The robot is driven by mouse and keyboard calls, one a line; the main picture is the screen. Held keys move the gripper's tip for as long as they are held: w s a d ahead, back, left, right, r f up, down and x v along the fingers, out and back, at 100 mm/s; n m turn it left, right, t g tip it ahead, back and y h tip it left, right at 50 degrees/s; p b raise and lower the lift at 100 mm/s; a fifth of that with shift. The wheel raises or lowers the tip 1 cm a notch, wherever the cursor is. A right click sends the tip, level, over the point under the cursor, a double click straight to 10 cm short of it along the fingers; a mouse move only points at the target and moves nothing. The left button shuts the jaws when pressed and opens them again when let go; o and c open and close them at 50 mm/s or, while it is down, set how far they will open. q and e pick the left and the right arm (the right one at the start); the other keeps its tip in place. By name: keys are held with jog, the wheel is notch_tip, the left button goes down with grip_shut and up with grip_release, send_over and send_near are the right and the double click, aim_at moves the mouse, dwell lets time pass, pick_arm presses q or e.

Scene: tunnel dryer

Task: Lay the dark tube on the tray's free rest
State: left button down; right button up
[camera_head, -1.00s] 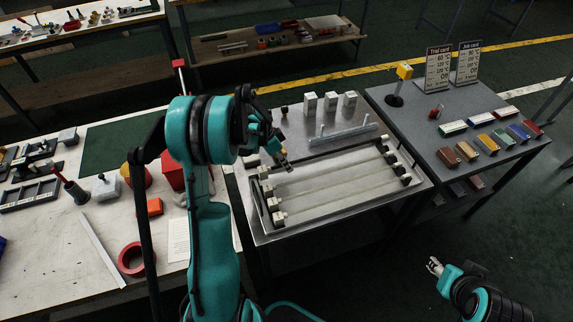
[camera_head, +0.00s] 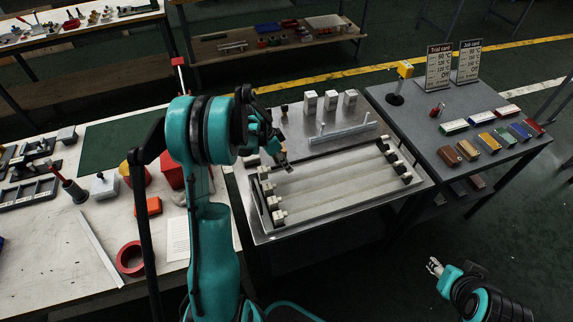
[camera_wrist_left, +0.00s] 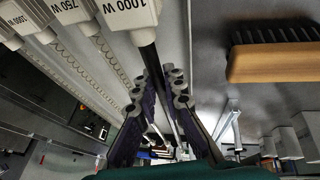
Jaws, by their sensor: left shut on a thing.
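My left gripper (camera_head: 284,160) is at the back left of the metal tray (camera_head: 345,208). In the left wrist view its fingers (camera_wrist_left: 163,85) are shut on the dark tube (camera_wrist_left: 150,58), which runs between them to a white end cap (camera_wrist_left: 127,14) marked 1000 W. Whether the dark tube touches a rest I cannot tell. My right gripper (camera_head: 435,267) is apart, at the lower right.
A metal rail (camera_head: 345,132) with upright pegs and several white blocks (camera_head: 330,100) stand behind the tray. A wooden brush (camera_wrist_left: 275,60) lies nearby in the wrist view. The side table (camera_head: 440,130) at right bears coloured blocks and two cards. The left bench holds tools.

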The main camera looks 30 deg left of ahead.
pick_arm(q)
jog(key=shift+f+b, duration=0.9)
jog(key=shift+f, duration=0.2)
jog(key=c, duration=1.5)
grip_release()
jog(key=shift+c, duration=0.2)
jog(key=v, duration=1.2)
jog(key=s+d+r+n+t+y, duration=0.1)
jog(key=s+d+r+n+y, duration=0.4)
jog(key=d, duration=0.7)
jog(key=s+d+n+t, duration=0.2)
jog(key=s+d+t, duration=0.2)
jog(key=s+d, duration=0.4)
jog(key=s, duration=0.3)
jog(key=shift+s+r+n, duration=0.2)
jog(key=shift+s+n, duration=0.1)
jog(key=shift+s, duration=0.1)
